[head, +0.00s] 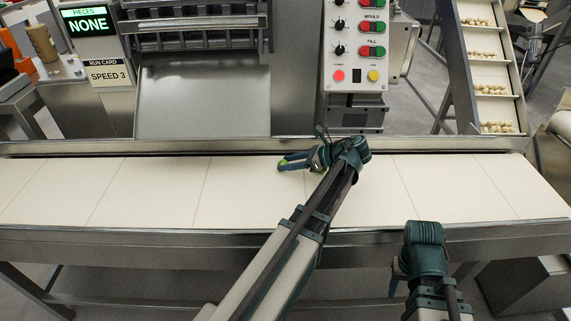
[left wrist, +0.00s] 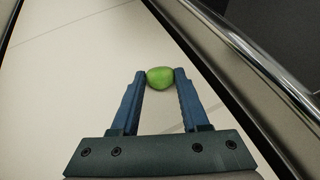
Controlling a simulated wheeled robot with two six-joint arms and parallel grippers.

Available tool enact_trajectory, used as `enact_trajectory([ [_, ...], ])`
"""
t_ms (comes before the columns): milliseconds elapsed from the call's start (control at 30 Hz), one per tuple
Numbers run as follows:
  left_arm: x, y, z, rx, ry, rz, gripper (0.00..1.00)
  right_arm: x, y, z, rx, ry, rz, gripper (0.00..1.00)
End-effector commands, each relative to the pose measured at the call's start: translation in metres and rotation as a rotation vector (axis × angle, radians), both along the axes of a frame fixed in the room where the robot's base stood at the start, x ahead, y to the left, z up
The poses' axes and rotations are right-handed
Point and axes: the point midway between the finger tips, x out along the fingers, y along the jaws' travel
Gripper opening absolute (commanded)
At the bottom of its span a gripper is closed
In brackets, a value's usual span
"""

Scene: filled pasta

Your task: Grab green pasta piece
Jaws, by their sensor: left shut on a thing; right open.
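A green pasta piece (left wrist: 160,78) is between the two blue fingertips of my left gripper (left wrist: 160,80) in the left wrist view, touching both. In the head view the left gripper (head: 283,164) reaches over the middle of the cream conveyor belt (head: 140,195), and a small part of the green piece (head: 282,165) shows at its fingertips. I cannot tell whether the piece touches the belt. My right gripper (head: 397,276) hangs in front of the belt's near edge, mostly hidden behind its arm, and is open with nothing seen in it.
A steel machine with a chute (head: 203,100) stands behind the belt. A control panel (head: 356,45) with buttons hangs at the centre back. An inclined conveyor (head: 488,70) with pale pieces is at the right. Metal rails edge the belt. The belt's left and right stretches are clear.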

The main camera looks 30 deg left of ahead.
Motion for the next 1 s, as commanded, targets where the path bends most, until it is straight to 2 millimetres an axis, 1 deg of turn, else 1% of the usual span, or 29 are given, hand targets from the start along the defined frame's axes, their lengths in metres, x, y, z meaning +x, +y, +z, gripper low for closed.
enact_trajectory([
  [133, 0.000, 0.000, 0.004, 0.000, 0.000, 0.000, 0.00, 0.000, 0.000, 0.004, 0.001, 0.000, 0.000, 0.50],
  [233, 0.000, 0.000, 0.011, 0.000, 0.000, 0.000, 0.00, 0.000, 0.000, 0.011, 0.001, 0.000, 0.000, 0.50],
  [367, 0.000, 0.000, 0.024, 0.000, 0.000, 0.000, 0.00, 0.000, 0.001, 0.024, 0.003, 0.001, -0.001, 0.50],
  [500, 0.000, 0.000, 0.042, 0.000, 0.000, 0.000, 0.00, -0.001, 0.001, 0.041, 0.006, 0.002, -0.002, 0.50],
  [533, -0.003, -0.002, 0.042, 0.000, 0.000, -0.001, 0.00, -0.001, 0.001, 0.042, 0.007, 0.002, -0.002, 0.50],
  [600, -0.017, -0.016, 0.038, 0.000, 0.001, -0.004, 0.00, -0.001, 0.001, 0.038, 0.007, 0.002, -0.002, 0.50],
  [900, -0.068, -0.070, 0.045, -0.001, 0.000, -0.004, 0.00, -0.001, 0.002, 0.045, 0.008, 0.002, -0.002, 0.50],
  [1000, -0.083, -0.086, 0.047, -0.001, 0.001, -0.004, 0.00, -0.001, 0.002, 0.047, 0.008, 0.003, -0.003, 0.50],
])
